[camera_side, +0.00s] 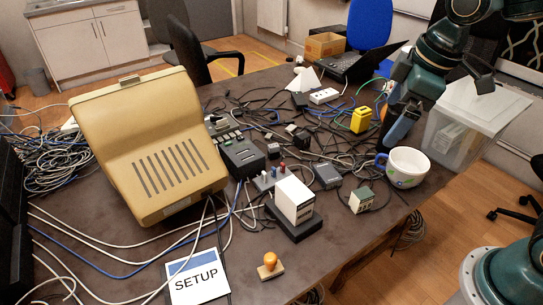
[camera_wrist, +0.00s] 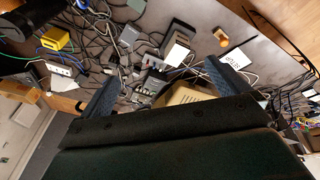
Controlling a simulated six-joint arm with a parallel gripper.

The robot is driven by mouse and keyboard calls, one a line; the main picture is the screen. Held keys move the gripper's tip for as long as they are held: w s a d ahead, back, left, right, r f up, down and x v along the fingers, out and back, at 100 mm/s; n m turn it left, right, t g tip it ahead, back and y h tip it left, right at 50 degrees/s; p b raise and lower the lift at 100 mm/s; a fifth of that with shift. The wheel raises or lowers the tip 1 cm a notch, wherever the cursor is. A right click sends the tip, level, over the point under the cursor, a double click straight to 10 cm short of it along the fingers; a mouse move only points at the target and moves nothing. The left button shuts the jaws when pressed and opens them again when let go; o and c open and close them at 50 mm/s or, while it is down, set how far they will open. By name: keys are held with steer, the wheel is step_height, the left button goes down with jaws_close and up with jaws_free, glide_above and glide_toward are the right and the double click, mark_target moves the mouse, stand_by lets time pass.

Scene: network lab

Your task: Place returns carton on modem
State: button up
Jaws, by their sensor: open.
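A white upright carton (camera_side: 294,200) stands on a flat black box (camera_side: 292,228), which may be the modem, near the front middle of the table. The wrist view shows a white box (camera_wrist: 177,54) beside a dark grey surface (camera_wrist: 181,30). A small green and white box (camera_side: 362,200) stands to the right. I cannot read labels to tell which is the returns carton. My gripper (camera_side: 440,112) is above the right side of the table, away from the white carton. In the wrist view its two fingers (camera_wrist: 160,72) are wide apart with nothing between them.
A large beige case (camera_side: 150,150) stands at the left. A mug (camera_side: 406,167), a yellow box (camera_side: 361,120) and a clear bin (camera_side: 470,120) are at the right. Cables tangle across the middle. A stamp (camera_side: 270,266) and SETUP card (camera_side: 198,281) lie at the front.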

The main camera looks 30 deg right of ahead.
steer(key=s+d+r+m+t, duration=0.1)
steer(key=s+d+m, duration=0.3)
steer(key=s, duration=0.9)
steer(key=m+t, duration=0.1)
steer(key=m, duration=0.2)
steer(key=shift+r+m, duration=0.2)
steer(key=shift+m, duration=0.1)
